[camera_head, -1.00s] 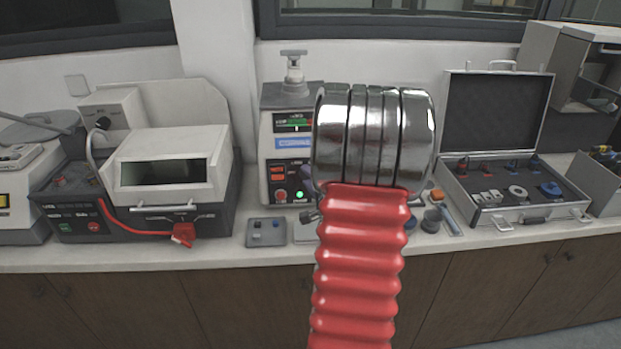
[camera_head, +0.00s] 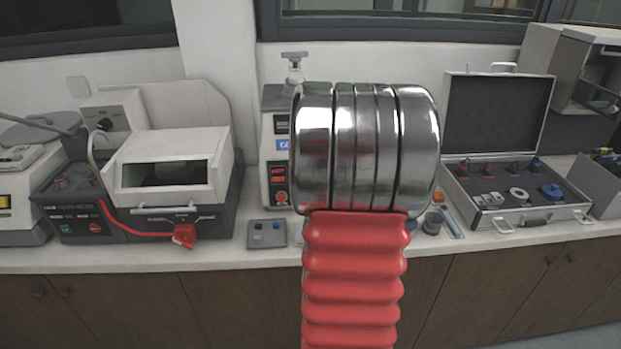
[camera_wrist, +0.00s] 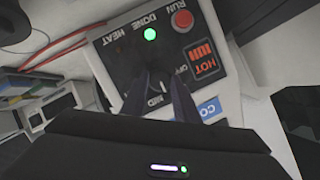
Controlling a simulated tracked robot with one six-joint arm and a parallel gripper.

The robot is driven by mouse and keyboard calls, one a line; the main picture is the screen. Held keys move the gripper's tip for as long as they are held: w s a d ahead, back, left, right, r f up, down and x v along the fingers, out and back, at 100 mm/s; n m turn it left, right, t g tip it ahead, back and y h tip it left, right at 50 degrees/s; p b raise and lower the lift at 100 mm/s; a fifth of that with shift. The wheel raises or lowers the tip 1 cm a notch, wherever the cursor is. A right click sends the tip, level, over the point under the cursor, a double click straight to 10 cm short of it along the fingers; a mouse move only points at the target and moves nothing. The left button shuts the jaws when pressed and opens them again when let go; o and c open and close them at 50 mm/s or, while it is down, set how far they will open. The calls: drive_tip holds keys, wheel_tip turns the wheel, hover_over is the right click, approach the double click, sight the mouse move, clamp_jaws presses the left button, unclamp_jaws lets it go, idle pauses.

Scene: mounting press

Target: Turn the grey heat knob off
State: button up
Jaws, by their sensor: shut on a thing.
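A green lamp (camera_wrist: 150,34) is lit, and an orange-red HOT sign (camera_wrist: 204,58) glows. My gripper (camera_wrist: 161,80) has its two dark fingers at the panel near the OFF and MID marks, shut on the heat knob.
In the head view, a white-hooded machine (camera_head: 170,165) stands left of the press and an open metal case (camera_head: 515,190) stands right. A small grey box (camera_head: 266,233) lies in front of the press.

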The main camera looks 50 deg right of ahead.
drive_tip(key=shift+w+a+f+n+g+h, duration=0.15)
drive_tip(key=shift+n+g+h, duration=0.6)
drive_tip(key=shift+n, duration=1.55)
drive_tip(key=shift+w+a+f+n+g+h, duration=0.15)
drive_tip(key=shift+n+g+h, duration=0.55)
drive_tip(key=shift+n, duration=1.6)
drive_tip(key=shift+w+a+n+g+h, duration=0.2)
drive_tip(key=shift+n+g+h, duration=0.5)
drive_tip(key=shift+n, duration=1.6)
drive_tip(key=o, duration=1.1)
drive_tip(key=shift+s+d+r, duration=0.1)
drive_tip(key=shift+c, duration=0.2)
